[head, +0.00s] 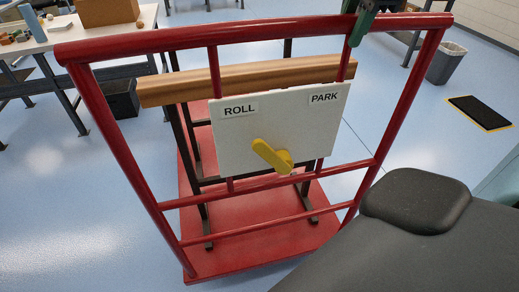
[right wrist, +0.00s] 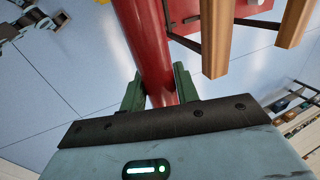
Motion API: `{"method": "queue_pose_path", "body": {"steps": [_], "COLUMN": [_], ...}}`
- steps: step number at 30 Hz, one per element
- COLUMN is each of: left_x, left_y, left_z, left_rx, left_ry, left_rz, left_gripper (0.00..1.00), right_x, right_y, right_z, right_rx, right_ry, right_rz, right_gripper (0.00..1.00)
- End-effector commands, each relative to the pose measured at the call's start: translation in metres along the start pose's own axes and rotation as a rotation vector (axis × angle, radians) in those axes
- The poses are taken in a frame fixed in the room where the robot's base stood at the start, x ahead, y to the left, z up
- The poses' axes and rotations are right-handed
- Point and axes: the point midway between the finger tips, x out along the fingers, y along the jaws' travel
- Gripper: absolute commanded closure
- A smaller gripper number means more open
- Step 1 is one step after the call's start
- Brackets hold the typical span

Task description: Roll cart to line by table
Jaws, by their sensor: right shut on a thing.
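The red cart stands in front of me in the head view, with its red handle bar (head: 215,36) across the top and a red deck (head: 270,243) below. A white panel (head: 228,148) on it reads ROLL at left and PARK at right. The yellow lever (head: 270,154) on the panel points up and left, toward ROLL. My right gripper (head: 362,22) is shut on the handle bar near its right end. In the right wrist view its green fingers (right wrist: 159,92) sit on both sides of the red bar (right wrist: 150,45). My left gripper is not in view.
The cart carries a wooden beam (head: 162,92) on a dark frame. A white table (head: 50,37) with a cardboard box (head: 107,11) is at the back left, a black bin (head: 119,98) near it. A grey bin (head: 446,64) and a yellow-edged black mat (head: 482,112) are at right.

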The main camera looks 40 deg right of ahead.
Motion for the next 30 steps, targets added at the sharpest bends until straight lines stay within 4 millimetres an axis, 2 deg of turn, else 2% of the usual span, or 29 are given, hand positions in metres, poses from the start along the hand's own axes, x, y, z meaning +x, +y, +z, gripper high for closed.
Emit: {"method": "queue_pose_path", "body": {"steps": [20,30], "left_x": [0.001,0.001], "left_y": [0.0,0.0], "left_z": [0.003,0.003], "left_rx": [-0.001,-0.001], "left_ry": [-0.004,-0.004], "left_rz": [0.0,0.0], "left_gripper": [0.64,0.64], "right_x": [0.007,0.007], "right_y": [-0.022,-0.021], "right_z": [0.0,0.0], "right_rx": [0.0,-0.001], "right_ry": [0.001,0.0], "right_rz": [0.001,0.006], "right_gripper": [1.0,1.0]}}
